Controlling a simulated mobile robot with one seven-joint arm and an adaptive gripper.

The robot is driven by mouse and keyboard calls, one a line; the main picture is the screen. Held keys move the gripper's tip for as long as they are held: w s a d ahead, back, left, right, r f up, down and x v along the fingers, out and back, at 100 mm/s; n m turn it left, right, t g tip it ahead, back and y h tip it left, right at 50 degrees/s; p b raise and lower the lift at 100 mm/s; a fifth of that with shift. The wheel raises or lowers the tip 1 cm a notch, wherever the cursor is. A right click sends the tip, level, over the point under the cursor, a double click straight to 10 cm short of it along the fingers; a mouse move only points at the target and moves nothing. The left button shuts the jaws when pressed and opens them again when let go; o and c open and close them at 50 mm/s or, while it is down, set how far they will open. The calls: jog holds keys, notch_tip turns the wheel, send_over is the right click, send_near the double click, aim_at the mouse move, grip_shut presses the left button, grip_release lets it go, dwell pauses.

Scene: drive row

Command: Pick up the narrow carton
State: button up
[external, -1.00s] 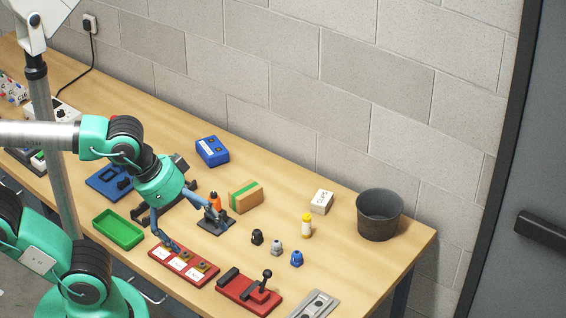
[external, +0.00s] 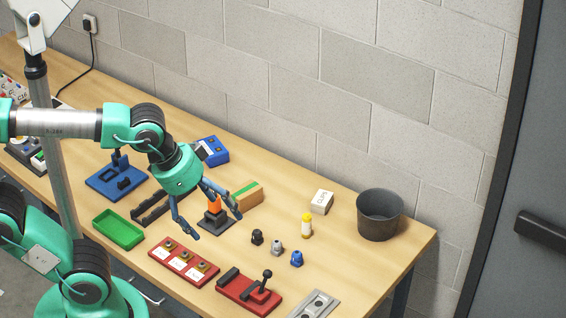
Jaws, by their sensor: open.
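A brown carton with a green stripe (external: 248,196) lies on the bench, just beyond my gripper. A small white carton with dark lettering (external: 321,200) stands farther right, near the grey bin. I cannot tell for sure which one is the narrow carton. My gripper (external: 215,224) is open and empty, its fingers spread and pointing down to the right. Its right finger overlaps the near left part of the brown carton in the picture; I cannot tell whether they touch. An orange piece on a dark base (external: 214,215) shows between the fingers, partly hidden.
A red block with labels (external: 183,262) and a red lever fixture (external: 249,288) line the front edge. Small knobs (external: 277,247) and a yellow-white bottle (external: 306,226) stand to the right. A green tray (external: 119,228), blue box (external: 215,151) and grey bin (external: 380,215) are around.

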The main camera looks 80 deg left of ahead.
jog(key=w+a+f+n+g, duration=0.1)
jog(key=w+a+n+g, duration=0.1)
jog(key=w+a, duration=1)
jog(key=n+g+p, duration=0.2)
jog(key=n+g, duration=0.1)
jog(key=n, duration=0.1)
send_over(249, 191)
notch_tip(249, 191, down, 26)
jog(key=shift+f, duration=0.15)
jog(key=shift+f+b, duration=0.4)
jog(key=shift+f, duration=3.85)
